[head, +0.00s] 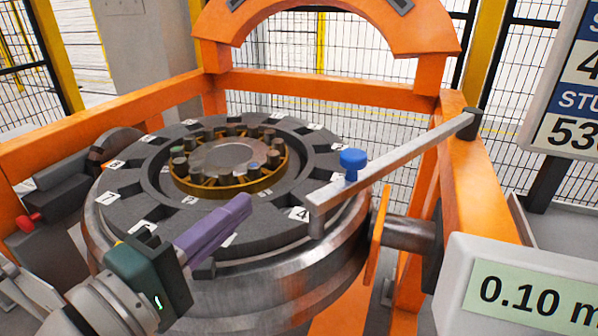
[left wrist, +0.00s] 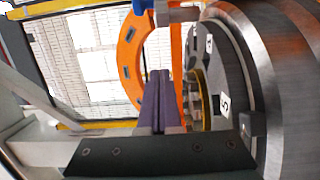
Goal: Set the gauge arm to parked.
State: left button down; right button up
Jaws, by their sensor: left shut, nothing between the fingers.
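The gauge arm (head: 405,153) is a pale metal bar. It runs from a dark pivot post (head: 467,123) on the orange frame, over the wheel's edge, to a bent-down end near the number 4 mark. A blue knob (head: 352,160) stands upright on it, nearer the free end. In the left wrist view, a blue knob (left wrist: 141,6) and part of the bar (left wrist: 178,13) show at the top edge. My left gripper (head: 244,204) has purple fingers, shut and empty, over the wheel to the left of the knob and apart from it. The fingers also show in the left wrist view (left wrist: 159,76). My right gripper is not in view.
The large dark wheel (head: 130,185) carries numbered marks and a hub with several studs. An orange frame (head: 330,86) surrounds it, with an arch behind. A display reading 0.10 (head: 530,296) stands front right. Mesh fencing stands behind.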

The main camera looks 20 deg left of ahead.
pick_arm(q)
jog(key=w+d+p, duration=0.1)
jog(key=w+d, duration=0.3)
jog(key=shift+w+d, duration=0.25)
jog(key=shift+d, duration=0.15)
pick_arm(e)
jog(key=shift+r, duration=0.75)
